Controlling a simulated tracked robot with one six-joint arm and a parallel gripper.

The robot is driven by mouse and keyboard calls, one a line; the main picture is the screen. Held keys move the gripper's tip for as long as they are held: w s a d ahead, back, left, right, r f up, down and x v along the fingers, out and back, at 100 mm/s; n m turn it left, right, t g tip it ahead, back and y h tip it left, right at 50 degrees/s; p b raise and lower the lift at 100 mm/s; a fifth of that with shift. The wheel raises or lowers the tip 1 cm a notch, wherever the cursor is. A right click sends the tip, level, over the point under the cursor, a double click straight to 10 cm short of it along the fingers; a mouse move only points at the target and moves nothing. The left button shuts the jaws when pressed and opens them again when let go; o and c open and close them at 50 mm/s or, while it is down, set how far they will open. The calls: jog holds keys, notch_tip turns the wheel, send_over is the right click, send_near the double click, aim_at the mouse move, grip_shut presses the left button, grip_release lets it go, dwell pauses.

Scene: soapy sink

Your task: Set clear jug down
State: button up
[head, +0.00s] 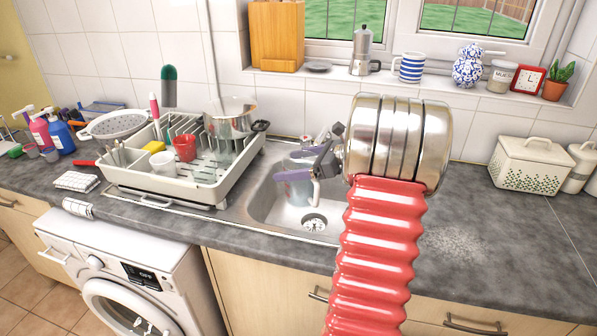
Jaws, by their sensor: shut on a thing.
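The clear jug (295,191) is a see-through, bluish vessel that shows over the sink (268,205), left of my wrist. My gripper (304,168) has dark jaws with purple pads and is shut on the jug near its upper part. The pads and jaws hide some of the jug's right side and rim. I cannot tell whether the jug's base touches the sink or hangs above it. The sink's drain (314,223) shows below and to the right of the jug.
A windowsill with several objects lies behind.

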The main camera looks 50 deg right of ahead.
jog(key=w+d+r+m+t+h, duration=0.1)
jog(key=w+r+m+h, duration=0.2)
jog(key=r, duration=0.4)
jog(key=shift+w+d+r+h, duration=0.2)
jog(key=shift+w+d+h, duration=0.2)
jog(key=shift+w, duration=0.5)
jog(key=shift+s, duration=0.2)
